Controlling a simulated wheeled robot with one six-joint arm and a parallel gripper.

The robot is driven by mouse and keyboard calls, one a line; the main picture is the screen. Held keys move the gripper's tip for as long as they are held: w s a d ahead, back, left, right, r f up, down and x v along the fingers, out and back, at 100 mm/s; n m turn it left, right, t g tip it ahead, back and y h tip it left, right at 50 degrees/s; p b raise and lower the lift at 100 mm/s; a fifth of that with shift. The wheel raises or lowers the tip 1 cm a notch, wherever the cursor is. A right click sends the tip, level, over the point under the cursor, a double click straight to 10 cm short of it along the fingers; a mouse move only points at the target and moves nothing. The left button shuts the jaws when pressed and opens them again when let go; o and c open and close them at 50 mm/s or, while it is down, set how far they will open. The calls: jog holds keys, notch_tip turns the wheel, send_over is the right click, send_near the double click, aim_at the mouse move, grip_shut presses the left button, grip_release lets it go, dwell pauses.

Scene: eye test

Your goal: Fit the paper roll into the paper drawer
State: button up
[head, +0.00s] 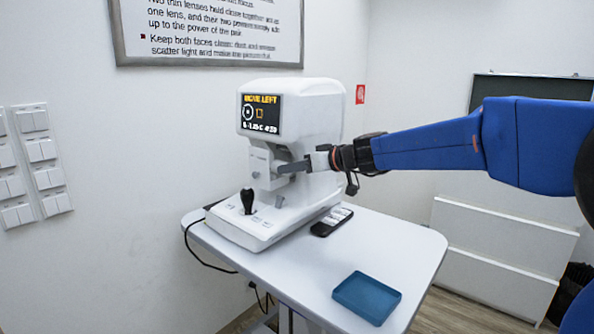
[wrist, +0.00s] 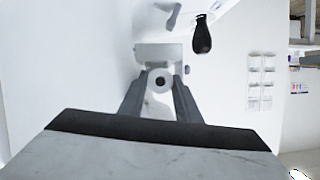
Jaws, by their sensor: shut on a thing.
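The roll cannot be made out there, and the drawer is not clearly seen.
A black joystick (head: 248,201) stands on the machine's base and also shows in the wrist view (wrist: 202,38). A dark phone-like object (head: 326,224) lies beside the base. A blue tray (head: 366,301) is near the table's front edge. The table (head: 400,250) is clear around the tray.

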jog(key=shift+w+a+f, duration=0.1)
jog(key=shift+w+a, duration=0.7)
jog(key=shift+a, duration=0.2)
jog(key=shift+w+a, duration=0.75)
jog(key=shift+a, duration=0.25)
jog(key=shift+f, duration=0.15)
dwell(0.5)
jog(key=o, duration=1)
jog(key=shift+f, duration=0.1)
jog(key=shift+c, duration=0.2)
jog(key=shift+d, duration=0.1)
jog(key=v, duration=1.6)
jog(key=s+d+f+m+g+h, duration=0.1)
jog(key=s+d+f+m+h, duration=0.2)
jog(key=s+d+f, duration=0.5)
jog(key=s+d+f+m+g+h, duration=0.1)
jog(key=s+d+f+m+h, duration=0.2)
jog(key=s+d+f, duration=0.5)
jog(key=s+d+f+m+g+h, duration=0.1)
jog(key=s+d+f+m+h, duration=0.2)
jog(key=s, duration=1.8)
jog(key=d+f+h, duration=0.2)
jog(key=d+f, duration=0.3)
jog(key=f, duration=0.2)
jog(key=shift+s+d+h, duration=0.2)
jog(key=shift+d+h, duration=0.1)
